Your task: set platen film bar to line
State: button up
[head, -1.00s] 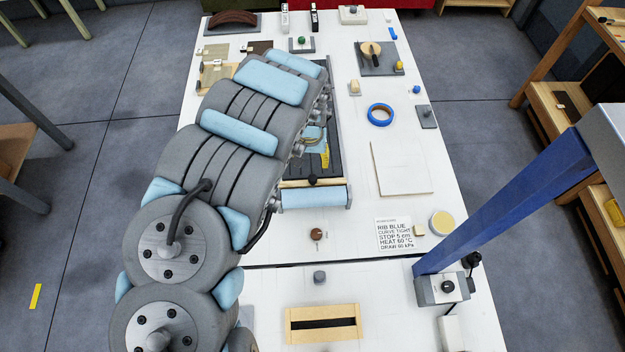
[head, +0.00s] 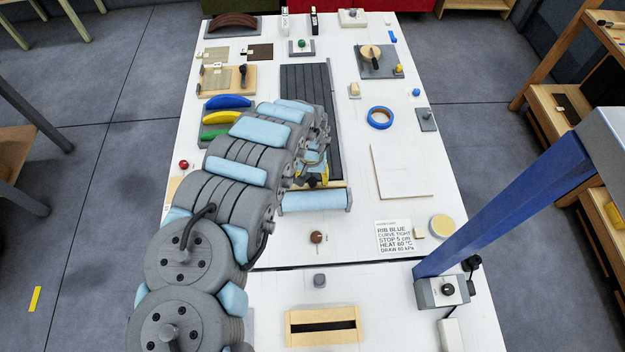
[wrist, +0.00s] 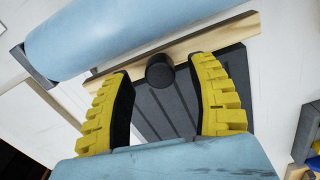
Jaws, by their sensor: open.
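The platen (head: 310,85) is a long dark grooved slab on the white table; it also shows in the wrist view (wrist: 165,112). The film bar (wrist: 225,33) is a pale wooden strip across the platen's near end, with a round black knob (wrist: 160,71). In the head view the bar (head: 339,184) lies just behind the light blue film roll (head: 315,201). My gripper (wrist: 163,78) is open, its yellow fingers on either side of the knob with gaps showing. In the head view my gripper (head: 318,176) is partly hidden by my arm. I cannot make out a line on the platen.
A blue rib (head: 228,101), a yellow rib (head: 222,118) and a green rib stand left of the platen. A blue tape ring (head: 380,118) and a pale flat board (head: 402,172) lie to the right. A printed card (head: 394,236) lies near the roll.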

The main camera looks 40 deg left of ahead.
jog(key=shift+f, duration=0.7)
grip_shut()
